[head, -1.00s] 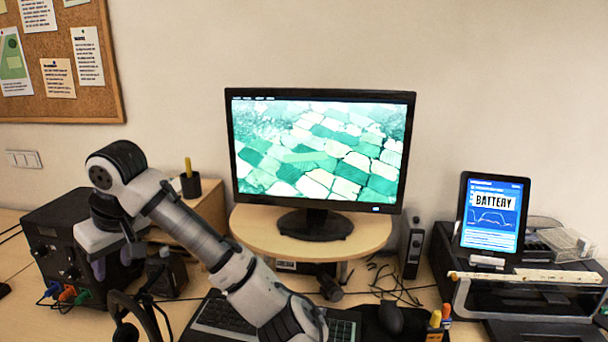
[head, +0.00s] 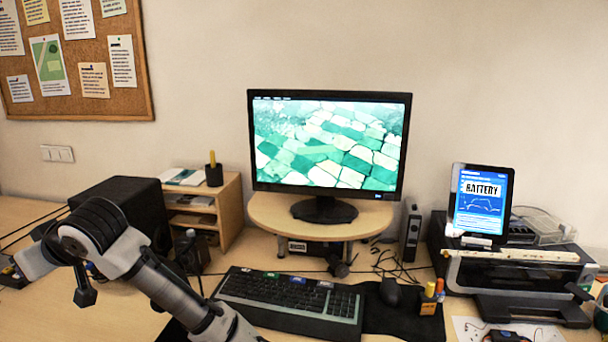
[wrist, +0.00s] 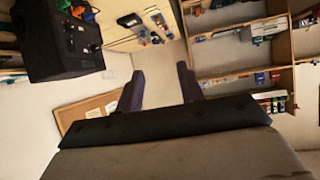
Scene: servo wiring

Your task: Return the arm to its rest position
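My arm (head: 165,285) reaches in from the bottom of the head view, its elbow bent at the left. Its far end points left, in front of the black box on the desk. In the wrist view my gripper (wrist: 160,88) has its two dark fingers well apart. Nothing is between them but the distant floor and wall. It touches nothing that I can see. The black power box (wrist: 58,38) with coloured sockets shows at the upper left of the wrist view, close to the fingers but apart from them.
A monitor (head: 328,208) stands on a small wooden stand (head: 275,222), with a keyboard (head: 290,300) in front. A tablet (head: 480,205) leans on a printer (head: 515,270) at the right. A small shelf (head: 232,210) is behind my arm. Shelving (wrist: 240,48) fills the wrist view's right side.

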